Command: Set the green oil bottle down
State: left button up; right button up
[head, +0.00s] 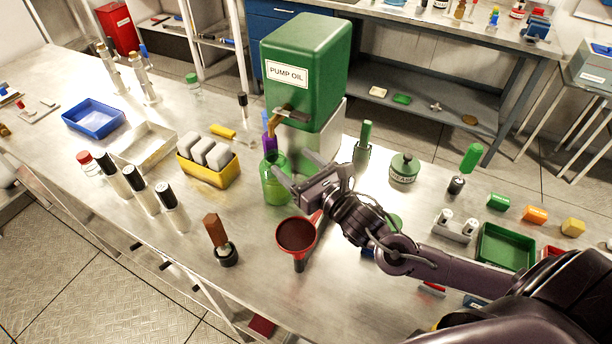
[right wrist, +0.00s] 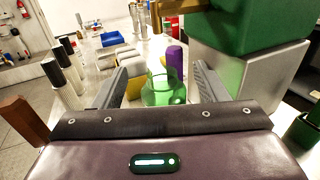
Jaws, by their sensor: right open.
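The green oil bottle (head: 274,186) is translucent and stands upright on the steel bench, in front of the green pump oil tank (head: 300,72) and near its brass tap (head: 289,114). My right gripper (head: 294,170) is open at the bottle's right side. In the right wrist view the bottle (right wrist: 160,88) shows between the two spread fingers, with visible space on both sides. Its lower part is hidden there by the gripper body. My left gripper is not in view.
A yellow tray (head: 208,175) with white blocks is to the left. A grease pot (head: 404,168) stands to the right. Bare bench lies between tray and funnel.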

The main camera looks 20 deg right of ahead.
jog(key=shift+v, duration=1.7)
